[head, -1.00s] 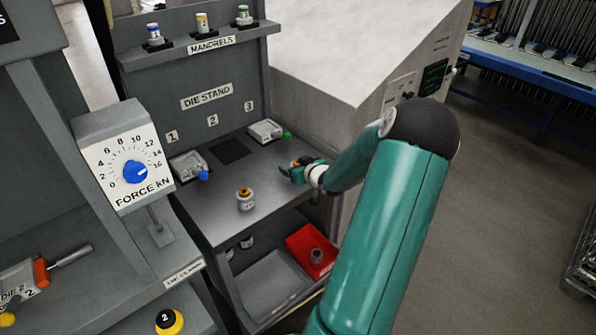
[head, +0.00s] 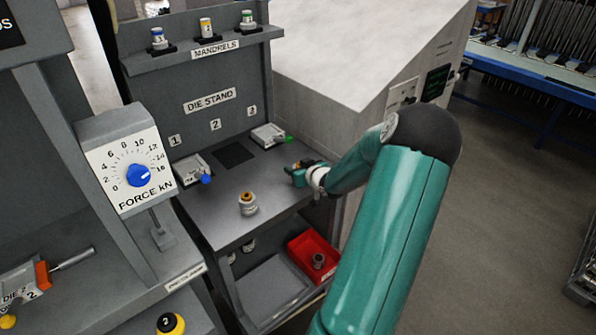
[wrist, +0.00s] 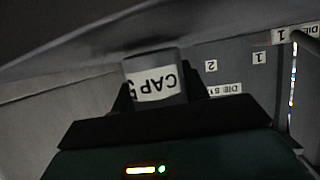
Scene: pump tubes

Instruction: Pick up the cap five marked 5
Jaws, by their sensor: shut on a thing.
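The cap five (wrist: 152,80) is a grey cylinder with a white band reading CAP 5 upside down in the wrist view. It sits between the dark fingers of my gripper (wrist: 155,95), which is shut on it. In the head view my gripper (head: 298,170) is above the right part of the grey die stand deck, small and turned so that I cannot make out the cap clearly.
A brass-topped white piece (head: 248,203) stands on the deck (head: 215,215), left of my gripper. Blue-tipped (head: 191,171) and green-tipped (head: 270,136) dies lie behind. Below is a red bin (head: 312,243) holding a grey part. The mandrel shelf (head: 215,45) is above.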

